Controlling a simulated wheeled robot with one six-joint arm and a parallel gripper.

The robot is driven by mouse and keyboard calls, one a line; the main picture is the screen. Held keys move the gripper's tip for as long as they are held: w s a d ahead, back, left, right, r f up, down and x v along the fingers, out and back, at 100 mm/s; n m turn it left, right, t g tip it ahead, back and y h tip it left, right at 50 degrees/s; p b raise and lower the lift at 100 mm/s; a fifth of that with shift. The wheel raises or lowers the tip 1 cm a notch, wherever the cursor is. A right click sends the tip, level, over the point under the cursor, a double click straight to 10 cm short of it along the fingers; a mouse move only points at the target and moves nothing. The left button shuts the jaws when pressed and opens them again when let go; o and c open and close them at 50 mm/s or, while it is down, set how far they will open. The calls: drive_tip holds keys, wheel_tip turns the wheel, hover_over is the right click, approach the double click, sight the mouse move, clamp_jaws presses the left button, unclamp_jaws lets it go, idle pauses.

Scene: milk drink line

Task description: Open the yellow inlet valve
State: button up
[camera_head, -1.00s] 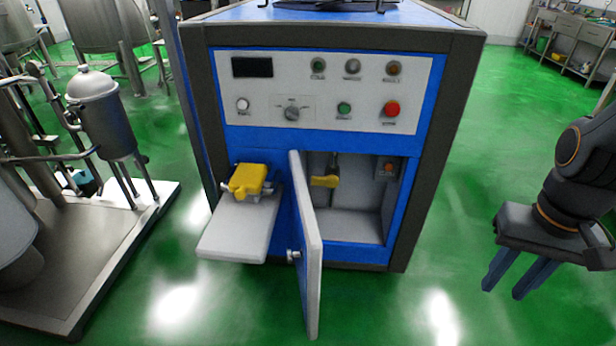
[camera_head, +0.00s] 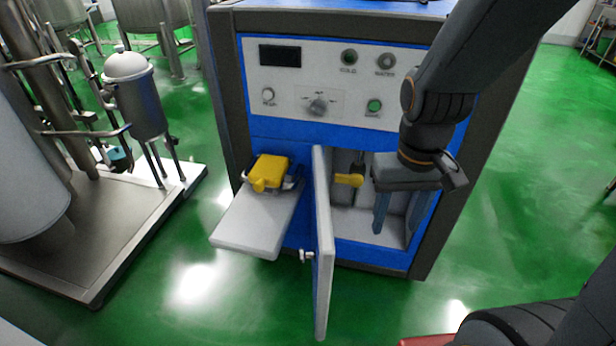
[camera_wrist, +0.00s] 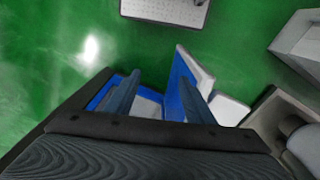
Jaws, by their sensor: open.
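A yellow valve handle (camera_head: 349,180) sits inside the open compartment of the blue machine, on a dark vertical stem. My gripper (camera_head: 397,230) is open and empty, pointing down in front of the compartment's right part. It is to the right of the yellow handle and apart from it in the picture. In the wrist view my gripper's two fingers (camera_wrist: 158,82) are spread apart with nothing held. I cannot make out the yellow handle there. A second yellow valve-like part (camera_head: 268,172) sits on the machine's left side, above a light grey shelf.
The compartment door (camera_head: 322,255) stands open toward me, just left of the yellow handle. The grey shelf (camera_head: 250,225) juts out at left. The control panel (camera_head: 285,85) is above. Green floor (camera_head: 380,300) is clear in front. Steel tanks stand at left.

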drive_tip(key=w+f+n+t+b, duration=0.45)
drive_tip(key=w+f+b, duration=0.25)
drive_tip(key=w+f, duration=0.5)
drive_tip(key=w+f+n+t+b, duration=0.45)
drive_tip(key=w+f+b, duration=0.3)
drive_tip(key=w, duration=0.85)
drive_tip(key=n+t+b, duration=0.3)
drive_tip(key=n+b, duration=0.1)
drive_tip(key=b, duration=0.2)
approach(342, 180)
wheel_tip(342, 180, down, 5)
drive_tip(key=w+n+t+y+b, duration=0.2)
drive_tip(key=n+t+b, duration=0.4)
drive_tip(key=b, duration=0.1)
drive_tip(key=shift+w+a+b, duration=0.1)
drive_tip(key=shift+w+b, duration=0.6)
drive_tip(key=shift+w, duration=3.25)
drive_tip(key=shift+c, duration=0.3)
clamp_jaws()
